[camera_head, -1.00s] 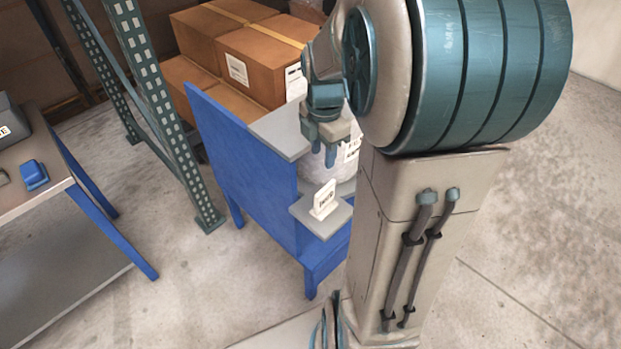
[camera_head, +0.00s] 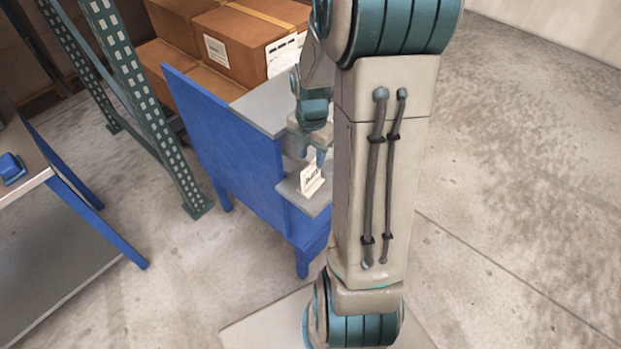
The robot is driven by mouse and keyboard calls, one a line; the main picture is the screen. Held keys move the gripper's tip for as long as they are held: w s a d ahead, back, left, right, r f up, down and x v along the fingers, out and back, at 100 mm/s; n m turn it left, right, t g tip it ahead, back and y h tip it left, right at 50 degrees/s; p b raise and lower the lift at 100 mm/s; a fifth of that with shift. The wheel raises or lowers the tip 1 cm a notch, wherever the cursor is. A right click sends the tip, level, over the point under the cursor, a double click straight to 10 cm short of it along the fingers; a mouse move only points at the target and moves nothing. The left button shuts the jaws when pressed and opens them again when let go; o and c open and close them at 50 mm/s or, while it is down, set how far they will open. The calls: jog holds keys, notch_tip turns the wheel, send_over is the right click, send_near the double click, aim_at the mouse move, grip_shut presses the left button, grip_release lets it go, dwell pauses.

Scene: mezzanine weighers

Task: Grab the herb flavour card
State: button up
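A small white card (camera_head: 311,181) with dark lettering stands upright on a small grey shelf (camera_head: 292,193) at the side of a blue stand (camera_head: 235,150). The lettering is too small to read, so I cannot tell whether it is the herb flavour card. My gripper (camera_head: 311,158) points down just above the card, with its fingertips at or close to the card's top edge. The fingers look apart, one on the left and one on the right. I cannot tell whether they touch the card. My arm hides the right part of the stand.
Brown cardboard boxes (camera_head: 250,42) are stacked behind the stand. A green perforated rack upright (camera_head: 150,110) stands to its left. A table with blue legs (camera_head: 22,190) at the far left holds a blue object (camera_head: 11,168). The concrete floor at right is clear.

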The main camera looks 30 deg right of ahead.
aim_at(311, 164)
notch_tip(311, 164, down, 4)
jog(key=shift+a+f, duration=0.15)
jog(key=shift+f, duration=0.1)
grip_shut()
jog(key=shift+r, duration=0.15)
